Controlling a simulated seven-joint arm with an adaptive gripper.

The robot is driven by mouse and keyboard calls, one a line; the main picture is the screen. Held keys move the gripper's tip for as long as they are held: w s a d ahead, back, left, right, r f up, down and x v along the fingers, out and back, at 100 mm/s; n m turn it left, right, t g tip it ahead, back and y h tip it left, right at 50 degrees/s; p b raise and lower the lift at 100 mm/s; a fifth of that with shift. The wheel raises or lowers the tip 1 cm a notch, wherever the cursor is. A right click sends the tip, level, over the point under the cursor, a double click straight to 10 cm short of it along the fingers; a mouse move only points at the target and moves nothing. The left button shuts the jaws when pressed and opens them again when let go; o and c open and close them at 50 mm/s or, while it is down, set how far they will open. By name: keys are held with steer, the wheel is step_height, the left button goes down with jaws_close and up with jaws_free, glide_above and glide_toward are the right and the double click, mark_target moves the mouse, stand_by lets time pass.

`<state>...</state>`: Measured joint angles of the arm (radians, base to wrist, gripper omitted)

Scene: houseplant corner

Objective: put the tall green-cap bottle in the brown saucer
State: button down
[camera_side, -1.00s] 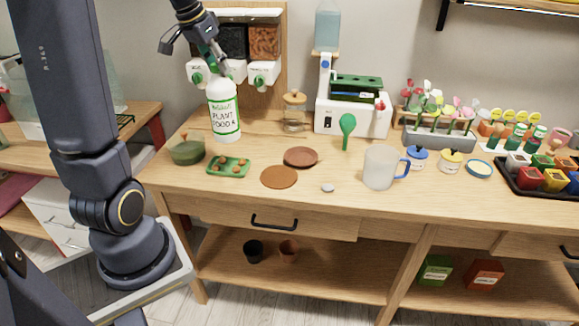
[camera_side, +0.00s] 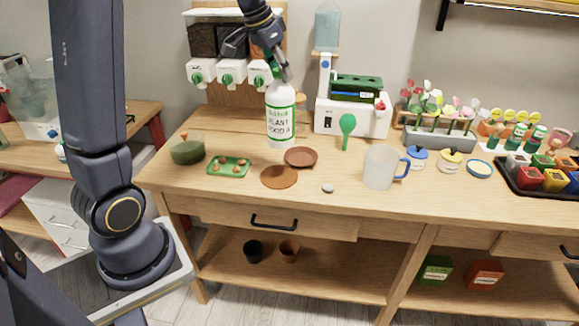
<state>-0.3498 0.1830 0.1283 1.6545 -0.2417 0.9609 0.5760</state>
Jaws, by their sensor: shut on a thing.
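The tall white bottle (camera_side: 281,118) has a green-banded label reading "PLANT FOOD". My gripper (camera_side: 279,76) is shut on its top from above, and the cap is mostly hidden by the fingers. The bottle hangs nearly upright. Its base shows just behind and left of the brown saucer (camera_side: 301,164), close to its back rim; I cannot tell how high it is. The saucer is a round, shallow, reddish-brown dish on the table and looks empty.
A flat orange-brown disc (camera_side: 279,177) lies in front of the saucer. A green tray (camera_side: 228,167) and green bowl (camera_side: 187,151) stand to the left. A frosted mug (camera_side: 379,167), a green spoon (camera_side: 347,127) and a grey pebble (camera_side: 327,188) are to the right.

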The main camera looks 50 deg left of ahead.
steer(key=w+a+f, duration=0.3)
steer(key=w+f, duration=0.6)
steer(key=f, duration=0.2)
steer(key=shift+w+f, duration=0.15)
steer(key=shift+w, duration=0.25)
steer(key=shift+a+f, duration=0.1)
steer(key=shift+f, duration=0.05)
steer(key=c, duration=0.8)
jaws_free()
